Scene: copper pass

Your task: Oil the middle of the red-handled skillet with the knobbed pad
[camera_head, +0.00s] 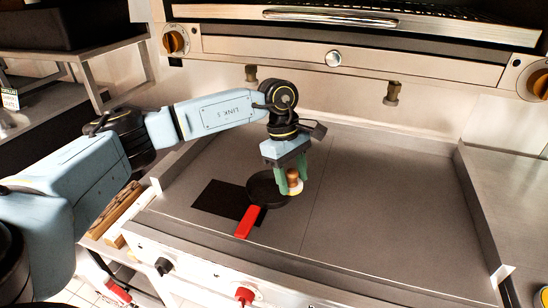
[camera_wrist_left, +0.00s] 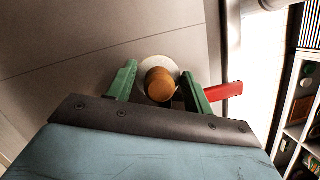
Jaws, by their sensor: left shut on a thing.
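The skillet (camera_head: 262,190) is black and round with a red handle (camera_head: 246,222) pointing toward the front edge of the griddle. The knobbed pad (camera_head: 296,188) has a brown wooden knob on a pale base. My left gripper (camera_head: 292,179) is shut on its knob, at the right side of the skillet in the head view. The knob (camera_wrist_left: 160,84) and pale base also show between the green fingers (camera_wrist_left: 162,88) in the left wrist view, with the red handle (camera_wrist_left: 224,91) to the right. I cannot tell whether the pad touches the pan. My right gripper is not in view.
The skillet lies partly over a black rectangle (camera_head: 217,199) on the grey griddle top (camera_head: 390,200). The griddle's right half is clear. Raised walls edge its sides, and a steel broiler (camera_head: 350,45) stands above the back.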

